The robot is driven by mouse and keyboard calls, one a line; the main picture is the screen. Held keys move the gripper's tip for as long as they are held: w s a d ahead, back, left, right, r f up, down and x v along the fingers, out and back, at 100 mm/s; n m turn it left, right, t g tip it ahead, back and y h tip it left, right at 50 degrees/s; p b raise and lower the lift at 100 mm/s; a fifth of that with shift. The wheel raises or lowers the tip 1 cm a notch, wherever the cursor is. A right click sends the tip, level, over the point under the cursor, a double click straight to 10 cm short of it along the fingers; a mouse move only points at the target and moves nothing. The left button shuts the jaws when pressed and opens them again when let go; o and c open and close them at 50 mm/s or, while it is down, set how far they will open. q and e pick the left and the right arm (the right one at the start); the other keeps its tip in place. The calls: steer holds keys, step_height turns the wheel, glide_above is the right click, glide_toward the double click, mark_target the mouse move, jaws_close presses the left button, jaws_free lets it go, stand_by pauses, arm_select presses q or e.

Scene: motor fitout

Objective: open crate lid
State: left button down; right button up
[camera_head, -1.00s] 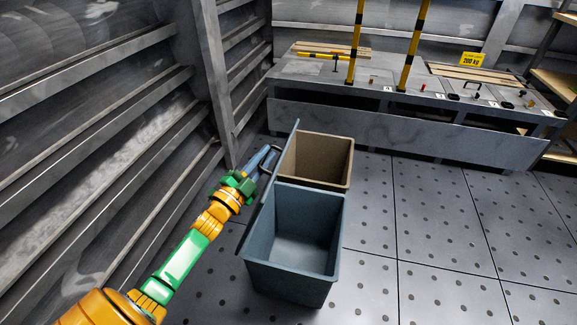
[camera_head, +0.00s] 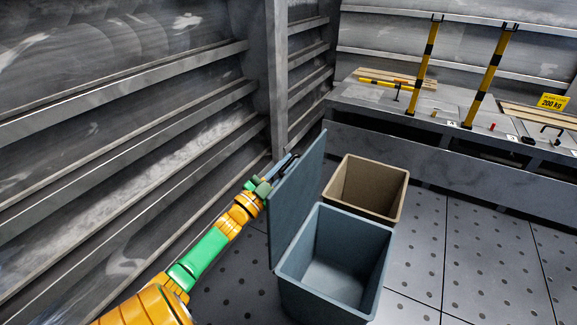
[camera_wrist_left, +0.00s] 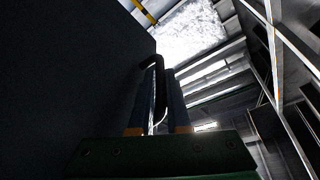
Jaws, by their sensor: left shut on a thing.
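The blue-grey crate (camera_head: 335,255) stands open on the floor, its empty inside showing. Its lid (camera_head: 298,200) stands up on edge along the crate's left side; it also fills the left of the left wrist view (camera_wrist_left: 70,75) as a dark panel. My left gripper (camera_head: 283,167) is behind the lid, at its outer face. In the left wrist view its two fingers (camera_wrist_left: 162,105) are closed around a dark curved handle (camera_wrist_left: 152,62) on the lid. My right gripper is not in view.
A brown open crate (camera_head: 367,187) stands right behind the blue-grey one. A grey bench (camera_head: 450,157) with yellow-black posts lies along the back. A ribbed metal wall (camera_head: 120,130) is close on the left. Floor (camera_head: 480,250) to the right is clear.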

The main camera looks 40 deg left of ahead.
arm_select(q)
steer(key=c, duration=1.2)
jaws_free()
steer(key=shift+o, duration=0.2)
steer(key=p+v, duration=0.1)
steer(key=v, duration=0.6)
steer(key=shift+p, duration=0.3)
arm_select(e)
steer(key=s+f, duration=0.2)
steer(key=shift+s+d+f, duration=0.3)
arm_select(q)
steer(key=v, duration=0.8)
steer(key=shift+p, duration=0.3)
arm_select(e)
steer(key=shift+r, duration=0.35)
